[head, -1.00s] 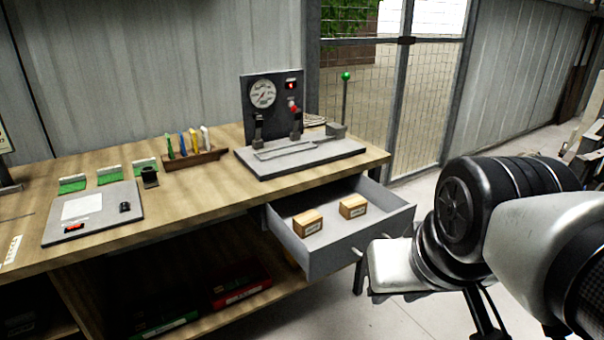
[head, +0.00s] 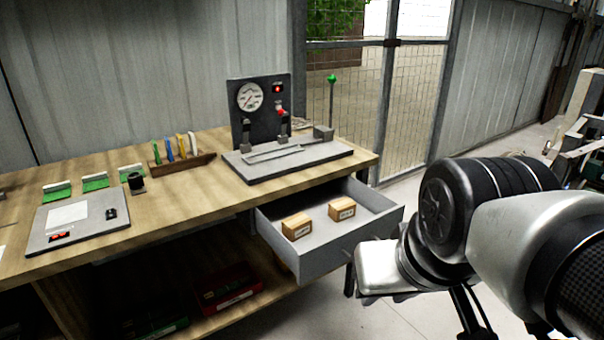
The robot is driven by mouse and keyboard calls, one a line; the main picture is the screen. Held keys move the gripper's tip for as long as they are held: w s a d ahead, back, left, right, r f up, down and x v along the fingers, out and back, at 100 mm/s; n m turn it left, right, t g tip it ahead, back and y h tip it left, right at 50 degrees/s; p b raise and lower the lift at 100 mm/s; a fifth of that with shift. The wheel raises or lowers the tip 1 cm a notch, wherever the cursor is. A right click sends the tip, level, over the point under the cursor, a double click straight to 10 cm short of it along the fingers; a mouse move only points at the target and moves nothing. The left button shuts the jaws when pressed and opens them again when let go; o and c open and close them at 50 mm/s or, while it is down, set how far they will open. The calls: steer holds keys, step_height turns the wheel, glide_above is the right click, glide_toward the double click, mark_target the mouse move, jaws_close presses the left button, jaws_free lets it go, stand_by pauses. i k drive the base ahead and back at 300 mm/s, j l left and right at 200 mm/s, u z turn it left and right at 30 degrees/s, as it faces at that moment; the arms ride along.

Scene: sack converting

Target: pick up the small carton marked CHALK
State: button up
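Two small tan cartons lie apart in an open grey drawer (head: 335,247) under the bench. The left carton (head: 297,226) sits nearer the drawer's left side. The right carton (head: 342,209) sits near the middle. Each has a pale label on its front, but the print is too small to read, so I cannot tell which is marked CHALK. My gripper (head: 372,294) shows only in part, low and to the right of the drawer, outside its front. Its fingers are mostly hidden by the wrist, so its opening cannot be made out.
The wooden bench (head: 190,215) carries a gauge fixture (head: 262,110) on a grey base, a rack of coloured tools (head: 182,160) and a grey board (head: 75,222). A lower shelf holds a red box (head: 230,288).

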mark_target(345, 209)
steer(key=i+l+z, duration=0.15)
steer(key=i+l, duration=0.75)
steer(key=i+j, duration=0.05)
